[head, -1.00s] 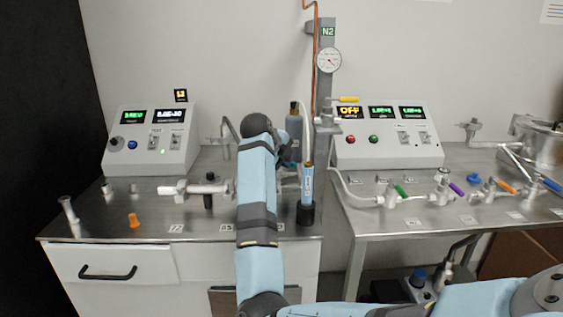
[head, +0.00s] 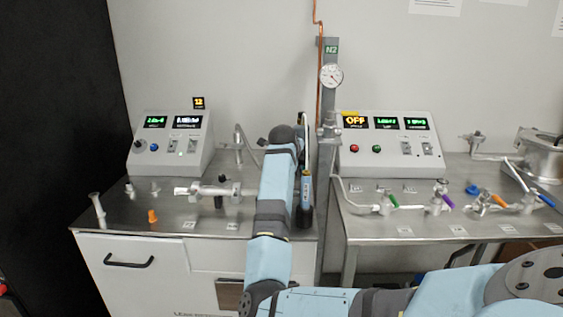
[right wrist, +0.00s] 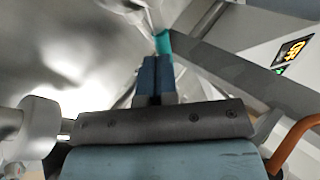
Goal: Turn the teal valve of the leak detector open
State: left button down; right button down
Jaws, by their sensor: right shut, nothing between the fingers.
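A teal piece (right wrist: 162,42), likely the valve's handle, shows in the right wrist view just beyond my fingertips. It is small and partly cut off by them, so I cannot tell its angle or whether they touch it. My right gripper (right wrist: 155,64) is shut, with its two blue fingers together and nothing between them. In the head view my right arm reaches over the left bench and hides its own gripper and the teal valve. My left gripper is not in view.
A control box (head: 170,145) stands on the left bench (head: 125,218), near a horizontal metal fitting (head: 205,190). An N2 post (head: 327,110) rises right of my arm. Another box (head: 388,150) and several coloured-handle valves stand on the right bench. An orange cap (head: 152,216) stands front left.

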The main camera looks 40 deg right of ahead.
jog(key=shift+w+d+p, duration=0.15)
jog(key=shift+d+p, duration=0.2)
jog(key=shift+d, duration=0.15)
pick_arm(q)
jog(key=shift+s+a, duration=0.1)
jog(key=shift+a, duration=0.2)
pick_arm(e)
jog(key=shift+d, duration=0.2)
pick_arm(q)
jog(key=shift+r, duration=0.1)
pick_arm(e)
jog(key=shift+d, duration=0.1)
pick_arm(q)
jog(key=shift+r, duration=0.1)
pick_arm(e)
jog(key=shift+w, duration=0.1)
